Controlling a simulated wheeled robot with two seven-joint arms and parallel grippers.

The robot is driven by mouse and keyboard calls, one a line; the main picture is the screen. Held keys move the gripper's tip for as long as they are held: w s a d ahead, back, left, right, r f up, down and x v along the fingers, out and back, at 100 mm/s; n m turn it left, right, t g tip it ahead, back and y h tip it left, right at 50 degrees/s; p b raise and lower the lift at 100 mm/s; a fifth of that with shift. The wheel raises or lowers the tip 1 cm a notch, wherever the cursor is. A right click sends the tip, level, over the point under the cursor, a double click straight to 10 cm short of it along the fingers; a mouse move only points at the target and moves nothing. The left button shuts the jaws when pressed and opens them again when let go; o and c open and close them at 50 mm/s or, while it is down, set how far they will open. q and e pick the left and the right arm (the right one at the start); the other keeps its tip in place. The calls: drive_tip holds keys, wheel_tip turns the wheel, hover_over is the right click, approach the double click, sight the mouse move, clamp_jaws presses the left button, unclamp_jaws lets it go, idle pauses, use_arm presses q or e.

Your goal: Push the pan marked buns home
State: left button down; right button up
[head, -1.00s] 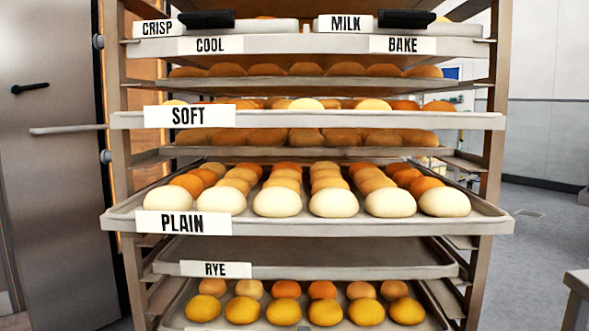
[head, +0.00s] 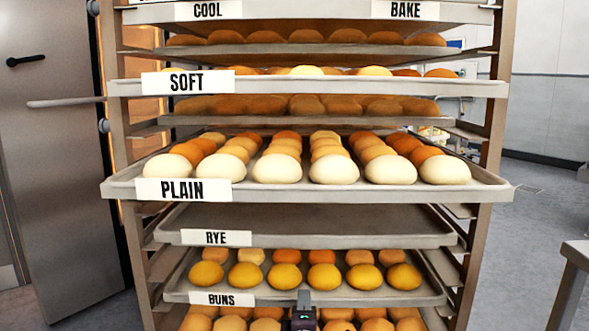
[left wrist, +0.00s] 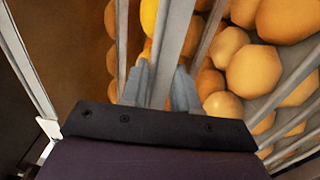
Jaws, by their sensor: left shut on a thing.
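The pan marked BUNS (head: 395,297) is low in the rack in the head view, below the pan marked RYE. It carries rows of yellow and orange rolls, and its white BUNS label (head: 222,299) hangs at the left of its front edge. My left gripper (head: 303,312) shows at the bottom of the head view, at the middle of this front edge. In the left wrist view its fingers (left wrist: 162,88) are closed on either side of a grey metal rim, with rolls beyond. My right gripper is not in view.
The pan marked PLAIN (head: 400,191) and the pan marked SOFT (head: 370,88) stick out toward me above. The RYE pan (head: 340,241) sits farther in and looks empty. Rack uprights (head: 485,250) stand on both sides. A table corner (head: 575,255) is at the right.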

use_arm(q)
drive_tip(key=shift+w+r, duration=0.3)
drive_tip(key=shift+r, duration=0.1)
drive_tip(key=c, duration=0.8)
unclamp_jaws()
drive_tip(key=shift+s, duration=0.1)
drive_tip(key=shift+o, duration=0.2)
drive_tip(key=shift+f, duration=0.15)
drive_tip(key=s+p, duration=0.5)
drive_tip(key=s, duration=0.7)
drive_tip(key=shift+s+f, duration=0.25)
drive_tip(key=shift+s, duration=0.1)
